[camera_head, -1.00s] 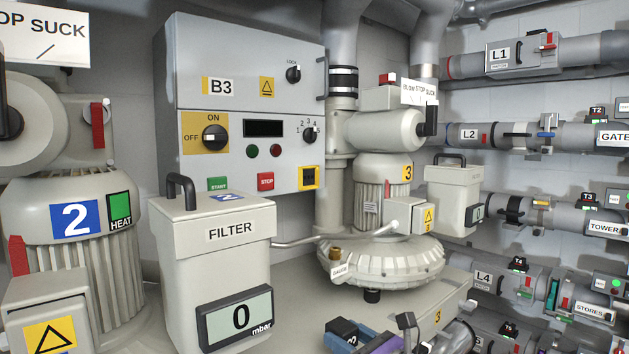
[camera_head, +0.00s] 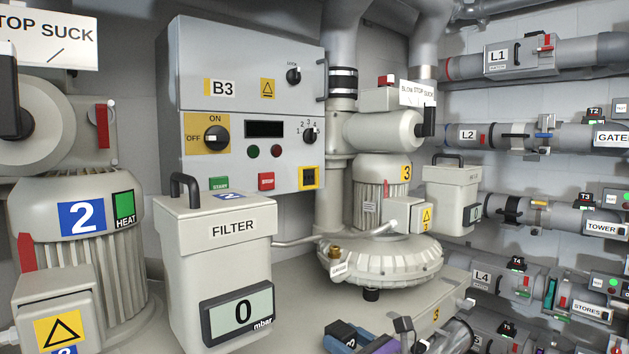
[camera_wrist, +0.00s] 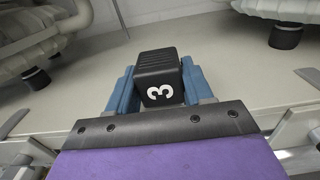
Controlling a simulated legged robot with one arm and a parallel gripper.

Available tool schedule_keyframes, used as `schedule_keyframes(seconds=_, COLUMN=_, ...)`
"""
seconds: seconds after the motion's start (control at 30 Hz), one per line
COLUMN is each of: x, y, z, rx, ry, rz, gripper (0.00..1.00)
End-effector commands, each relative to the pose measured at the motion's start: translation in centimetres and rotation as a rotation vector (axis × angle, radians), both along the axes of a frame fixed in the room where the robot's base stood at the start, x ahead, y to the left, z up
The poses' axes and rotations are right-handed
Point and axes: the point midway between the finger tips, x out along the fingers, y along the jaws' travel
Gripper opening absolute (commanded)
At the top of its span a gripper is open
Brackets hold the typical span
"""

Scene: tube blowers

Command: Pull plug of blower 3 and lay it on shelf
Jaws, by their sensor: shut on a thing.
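The plug of blower 3 is a black ribbed block (camera_wrist: 161,72) with a white 3, between the blue fingers of my gripper (camera_wrist: 158,84) in the wrist view. My gripper is shut on it. In the head view the plug (camera_head: 341,331) and gripper (camera_head: 349,338) show at the bottom edge, partly cut off. Blower 3 (camera_head: 380,255) stands behind, with a yellow 3 label. The B3 cabinet (camera_head: 245,110) has an empty-looking yellow-framed socket (camera_head: 309,178), well apart from the plug. The pale shelf surface (camera_head: 285,315) lies below the blower; contact between plug and shelf cannot be told.
A filter box (camera_head: 215,265) reading 0 mbar stands left of my gripper. Blower 2 (camera_head: 80,245) is farther left. Pipes with valves (camera_head: 540,135) line the right wall. Bare shelf room lies between the filter and blower 3.

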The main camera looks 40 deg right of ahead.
Motion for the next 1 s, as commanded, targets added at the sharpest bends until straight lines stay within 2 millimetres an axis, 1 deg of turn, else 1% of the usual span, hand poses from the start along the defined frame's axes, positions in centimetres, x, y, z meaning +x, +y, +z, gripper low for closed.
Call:
schedule_keyframes(seconds=0.8, x=1.0, y=-0.4, z=-1.1, rx=0.001, ry=-0.001, rz=0.001, gripper=0.07)
schedule_keyframes(seconds=1.0, x=1.1, y=-0.4, z=-1.1, rx=0.0, ry=-0.001, rz=0.001, gripper=0.07)
